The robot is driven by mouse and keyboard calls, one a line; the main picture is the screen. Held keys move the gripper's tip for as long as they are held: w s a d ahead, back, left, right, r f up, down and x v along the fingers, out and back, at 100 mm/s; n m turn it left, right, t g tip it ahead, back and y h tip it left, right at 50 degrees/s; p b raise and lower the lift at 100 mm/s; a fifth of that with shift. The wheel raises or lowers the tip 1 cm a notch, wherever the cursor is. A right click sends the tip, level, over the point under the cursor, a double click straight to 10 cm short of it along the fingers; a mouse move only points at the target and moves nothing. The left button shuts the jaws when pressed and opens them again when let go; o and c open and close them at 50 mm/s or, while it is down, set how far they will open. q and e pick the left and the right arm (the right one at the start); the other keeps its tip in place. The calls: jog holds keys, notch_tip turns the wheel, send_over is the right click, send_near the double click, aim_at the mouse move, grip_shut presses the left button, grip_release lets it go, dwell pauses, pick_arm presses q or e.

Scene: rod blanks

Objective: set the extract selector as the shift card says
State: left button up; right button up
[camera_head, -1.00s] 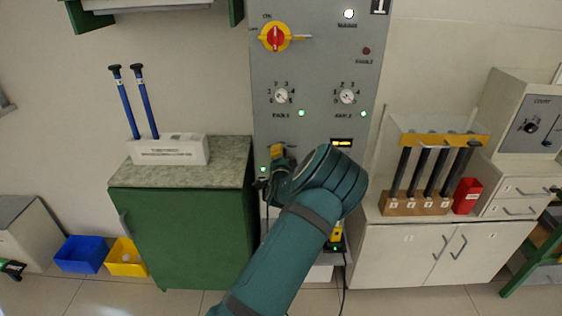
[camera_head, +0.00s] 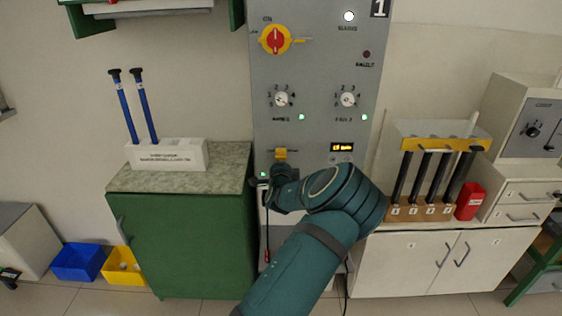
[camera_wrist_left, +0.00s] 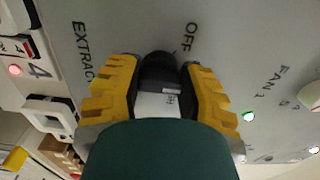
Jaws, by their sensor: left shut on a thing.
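The grey control panel (camera_head: 320,60) stands in the middle of the head view. My left gripper (camera_head: 280,155) is at its lower left, with my green arm in front. In the left wrist view its yellow fingers (camera_wrist_left: 160,95) are shut on a black knob (camera_wrist_left: 160,72), the extract selector, on the panel face. The lettering EXTRACT, partly covered, and OFF show beside it. A small label on the panel between the fingers is partly hidden. The knob's pointer position cannot be told. I cannot pick out a readable shift card. My right gripper is not in view.
Two fan dials (camera_head: 281,99) (camera_head: 347,99) and a yellow-red switch (camera_head: 275,39) sit above my gripper. A green cabinet (camera_head: 185,240) with blue rods in a white block (camera_head: 168,155) stands left. A wooden rack (camera_head: 420,212) of black rods and a red container (camera_head: 469,201) stand right.

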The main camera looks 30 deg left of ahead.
pick_arm(q)
jog(key=shift+r, duration=0.15)
jog(key=o, duration=1.2)
jog(key=v, duration=1.2)
jog(key=shift+a, duration=0.1)
